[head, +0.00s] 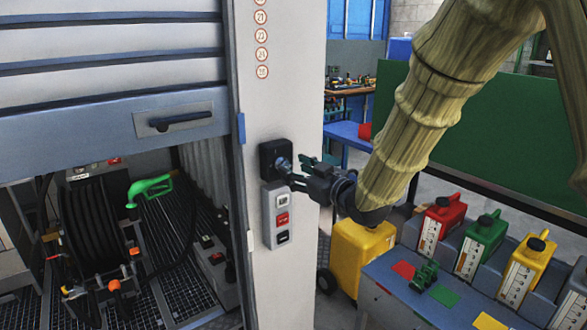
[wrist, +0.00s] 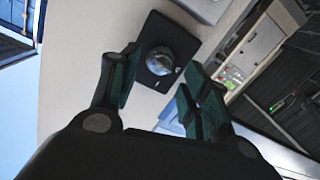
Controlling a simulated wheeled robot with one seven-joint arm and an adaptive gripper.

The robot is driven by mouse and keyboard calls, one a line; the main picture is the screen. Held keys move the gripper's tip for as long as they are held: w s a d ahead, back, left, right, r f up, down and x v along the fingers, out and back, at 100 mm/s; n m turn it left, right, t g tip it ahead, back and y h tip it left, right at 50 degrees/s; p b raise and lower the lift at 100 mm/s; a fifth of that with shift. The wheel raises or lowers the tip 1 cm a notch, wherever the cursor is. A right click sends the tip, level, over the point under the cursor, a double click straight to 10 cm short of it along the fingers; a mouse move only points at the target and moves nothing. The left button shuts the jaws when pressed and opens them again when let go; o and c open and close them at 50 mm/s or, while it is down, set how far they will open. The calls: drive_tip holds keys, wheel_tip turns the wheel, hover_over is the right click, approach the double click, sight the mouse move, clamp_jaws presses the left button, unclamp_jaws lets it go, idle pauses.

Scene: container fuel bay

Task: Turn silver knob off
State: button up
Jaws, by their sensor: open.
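The silver knob (head: 283,162) sits on a black square plate (head: 268,153) on the pale post. In the wrist view the round silver knob (wrist: 160,61) shows at the upper middle, on its dark plate (wrist: 153,34). My gripper (head: 295,170) is at the post, just to the right of the knob. In the wrist view my gripper (wrist: 160,64) is open, with one dark green-padded finger on each side of the knob. The knob lies in the gap between the fingertips. I cannot tell whether either finger touches it. No pointer mark on the knob can be read.
A panel with a red switch (head: 282,219) is right below the knob plate. A partly raised shutter (head: 110,90) and a hose reel with a green nozzle (head: 149,188) are left. A yellow container (head: 357,255) and a bench with several fuel cans (head: 482,243) stand right.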

drive_tip(key=v, duration=0.9)
drive_tip(key=shift+d+r, duration=0.1)
drive_tip(key=shift+d, duration=0.05)
drive_tip(key=s+d+f+m+g+h, duration=0.2)
drive_tip(key=s+d+f, duration=0.1)
drive_tip(key=f, duration=0.9)
drive_tip(key=s+d+f+m+g+h, duration=0.1)
drive_tip(key=s+d+f+m+h, duration=0.2)
drive_tip(key=f, duration=1)
drive_tip(key=s+d+f+m+g+h, duration=0.2)
drive_tip(key=s+f, duration=0.2)
drive_tip(key=f, duration=0.8)
drive_tip(key=s+d+f+m+g+h, duration=0.1)
drive_tip(key=s+d+f+g, duration=0.1)
drive_tip(key=s+f, duration=0.5)
drive_tip(key=s+d+f+m+g+h, duration=0.1)
drive_tip(key=s+d+f+g, duration=0.2)
drive_tip(key=s+f, duration=0.4)
drive_tip(key=s+d+f+m+g+h, duration=0.1)
drive_tip(key=s+d+f+g, duration=0.2)
drive_tip(key=s, duration=1.4)
wheel_tip(320, 180, down, 5)
drive_tip(key=shift+s+r+m+g+h, duration=0.1)
drive_tip(key=shift+s+m+g+h, duration=0.3)
